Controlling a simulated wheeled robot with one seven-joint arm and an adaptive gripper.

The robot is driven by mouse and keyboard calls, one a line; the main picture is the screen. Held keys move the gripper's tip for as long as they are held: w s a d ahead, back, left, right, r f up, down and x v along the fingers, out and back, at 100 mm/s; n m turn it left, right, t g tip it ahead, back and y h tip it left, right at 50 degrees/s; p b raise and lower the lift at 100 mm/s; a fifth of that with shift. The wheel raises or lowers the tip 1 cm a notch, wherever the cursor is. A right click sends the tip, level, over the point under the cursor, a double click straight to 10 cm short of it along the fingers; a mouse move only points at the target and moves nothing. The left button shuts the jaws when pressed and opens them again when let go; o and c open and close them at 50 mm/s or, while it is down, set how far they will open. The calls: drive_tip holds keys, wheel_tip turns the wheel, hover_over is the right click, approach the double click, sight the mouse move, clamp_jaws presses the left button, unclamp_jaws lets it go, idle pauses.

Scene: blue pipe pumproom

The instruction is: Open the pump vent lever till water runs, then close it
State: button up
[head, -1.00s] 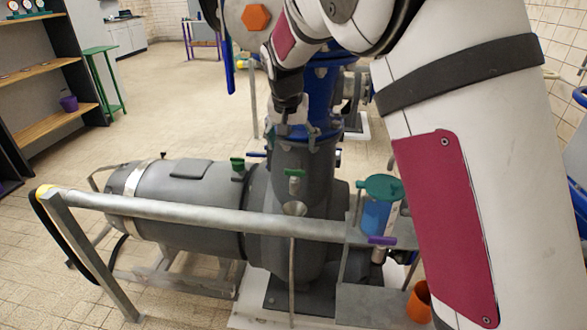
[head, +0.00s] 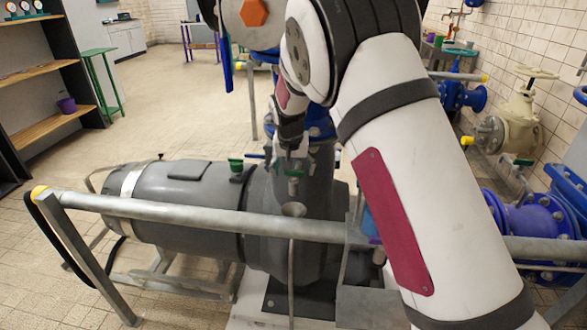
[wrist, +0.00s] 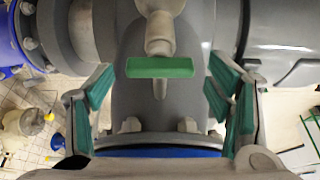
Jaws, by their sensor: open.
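The pump vent lever is a small green bar on a grey valve stub at the top of the grey pump. In the wrist view the green lever (wrist: 160,68) lies crosswise between my finger pads, with clear space on both sides. In the head view the lever (head: 294,173) is partly covered by my gripper (head: 292,160), just above a small funnel (head: 293,209). My gripper is open and empty, and its fingers (wrist: 162,88) also show in the wrist view. No water shows at the outlet. The pump (head: 200,192) lies horizontally.
A grey rail (head: 180,210) crosses in front of the pump. Another green handle (head: 236,163) stands left of the vent lever. Blue pipework (head: 530,225) and a beige valve (head: 522,125) are at the right. The tiled floor at the left is open.

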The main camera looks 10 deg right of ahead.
drive_tip(key=shift+c, duration=0.5)
drive_tip(key=c, duration=1.1)
drive_tip(key=shift+o, duration=0.2)
drive_tip(key=n+y+b, duration=0.1)
drive_tip(key=n, duration=0.2)
drive_tip(key=shift+d, duration=0.2)
drive_tip(key=shift+n+y+b, duration=0.3)
drive_tip(key=shift+n+y, duration=0.7)
drive_tip(key=shift+n, duration=1.4)
